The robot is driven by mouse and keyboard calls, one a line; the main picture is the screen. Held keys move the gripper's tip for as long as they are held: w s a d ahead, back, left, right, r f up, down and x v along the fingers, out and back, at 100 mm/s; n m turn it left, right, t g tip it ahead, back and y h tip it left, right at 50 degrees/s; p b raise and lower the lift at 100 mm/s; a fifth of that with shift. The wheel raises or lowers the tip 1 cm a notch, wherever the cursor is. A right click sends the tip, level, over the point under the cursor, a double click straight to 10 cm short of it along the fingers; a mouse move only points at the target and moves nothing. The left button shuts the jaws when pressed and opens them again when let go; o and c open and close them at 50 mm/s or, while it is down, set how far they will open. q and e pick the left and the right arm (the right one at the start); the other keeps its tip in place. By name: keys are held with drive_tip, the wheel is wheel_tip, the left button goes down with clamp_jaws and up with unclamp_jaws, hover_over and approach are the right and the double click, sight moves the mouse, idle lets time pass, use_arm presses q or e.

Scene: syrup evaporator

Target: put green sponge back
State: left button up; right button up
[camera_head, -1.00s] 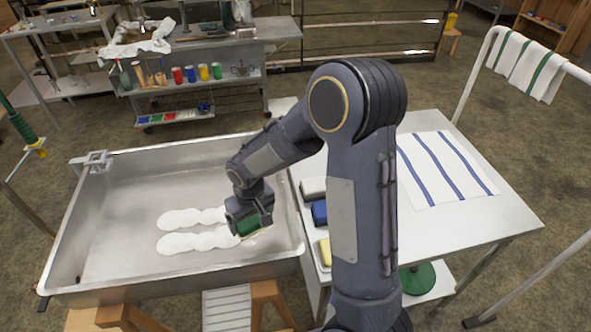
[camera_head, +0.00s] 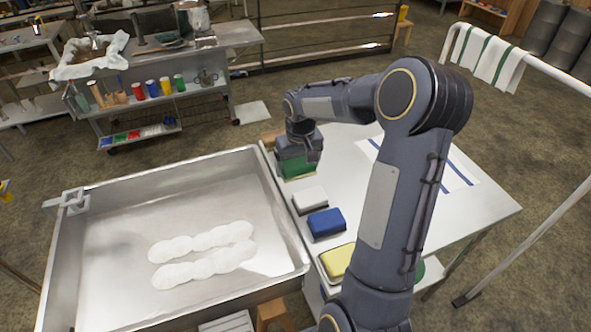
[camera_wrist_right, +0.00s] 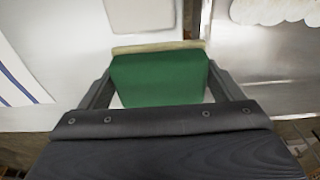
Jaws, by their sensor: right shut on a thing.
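The green sponge (camera_head: 297,168) is at the far left corner of the metal side table (camera_head: 480,208). My right gripper (camera_head: 299,160) is shut on it from above. In the right wrist view the green sponge (camera_wrist_right: 160,78), with a pale layer along one edge, sits between the two fingers (camera_wrist_right: 158,88). I cannot tell whether the sponge touches the table. A white sponge (camera_head: 309,199), a blue sponge (camera_head: 326,223) and a yellow sponge (camera_head: 338,260) lie in a row along the table's left edge, nearer to me. My left gripper is out of view.
The wide steel pan (camera_head: 110,240) stands left of the table, with white foamy streaks (camera_head: 203,255) on its floor. A striped cloth (camera_head: 455,178) lies on the table behind my right arm. A shelf cart (camera_head: 165,95) stands at the back left.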

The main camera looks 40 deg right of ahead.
drive_tip(key=w+d+f, duration=0.1)
drive_tip(key=f, duration=0.1)
drive_tip(key=w+d+f, duration=0.1)
drive_tip(key=w, duration=0.1)
drive_tip(key=w+d+f+p, duration=0.1)
drive_tip(key=f, duration=0.1)
drive_tip(key=shift+w+f, duration=0.35)
drive_tip(key=shift+w+d+f, duration=0.2)
drive_tip(key=shift+w+f, duration=0.05)
drive_tip(key=shift+f, duration=0.3)
wheel_tip(320, 180, down, 3)
drive_tip(key=shift+r, duration=0.1)
drive_tip(key=o, duration=0.5)
drive_tip(key=shift+f, duration=0.2)
drive_tip(key=shift+o, duration=1.3)
drive_tip(key=shift+r, duration=0.1)
